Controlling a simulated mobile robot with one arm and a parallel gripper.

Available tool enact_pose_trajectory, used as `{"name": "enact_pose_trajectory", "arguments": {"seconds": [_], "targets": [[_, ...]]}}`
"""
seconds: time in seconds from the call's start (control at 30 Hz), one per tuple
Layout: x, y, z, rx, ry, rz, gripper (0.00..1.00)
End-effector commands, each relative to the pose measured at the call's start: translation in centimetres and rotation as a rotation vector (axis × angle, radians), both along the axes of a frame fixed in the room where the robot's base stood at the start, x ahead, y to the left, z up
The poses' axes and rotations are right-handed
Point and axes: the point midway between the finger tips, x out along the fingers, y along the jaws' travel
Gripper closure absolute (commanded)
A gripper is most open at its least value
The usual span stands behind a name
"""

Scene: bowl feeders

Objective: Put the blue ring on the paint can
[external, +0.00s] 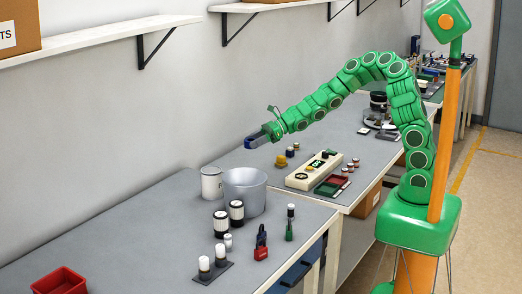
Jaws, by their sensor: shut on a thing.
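My gripper (262,137) is at the end of the green segmented arm, held in the air above the back of the workbench. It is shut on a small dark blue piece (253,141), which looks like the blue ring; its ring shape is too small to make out. The white paint can (210,184) stands upright near the wall, below and to the left of my gripper and well apart from it. The can's right side is partly hidden by a grey bucket.
The grey bucket (245,193) stands right beside the can. Black-and-white jars (221,224), a red padlock (261,246) and a red bin (60,282) are on the near bench. A cream control box (313,170) sits on the farther bench. The near bench's left part is clear.

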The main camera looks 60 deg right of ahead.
Motion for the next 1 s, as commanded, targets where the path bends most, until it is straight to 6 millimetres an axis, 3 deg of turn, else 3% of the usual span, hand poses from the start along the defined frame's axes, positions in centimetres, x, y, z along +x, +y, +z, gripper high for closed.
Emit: {"name": "enact_pose_trajectory", "arguments": {"seconds": [0.03,0.2,0.4,0.7,1.0], "targets": [[-0.7,1.8,1.3,-0.003,-0.005,0.028,0.75],[-3.0,6.9,4.6,-0.005,-0.006,0.102,0.75],[-5.7,11.4,7.9,-0.008,-0.01,0.167,0.75],[-7.3,14.0,9.5,-0.012,-0.007,0.202,0.75],[-4.4,15.3,8.1,-0.016,-0.007,0.2,0.75]]}}
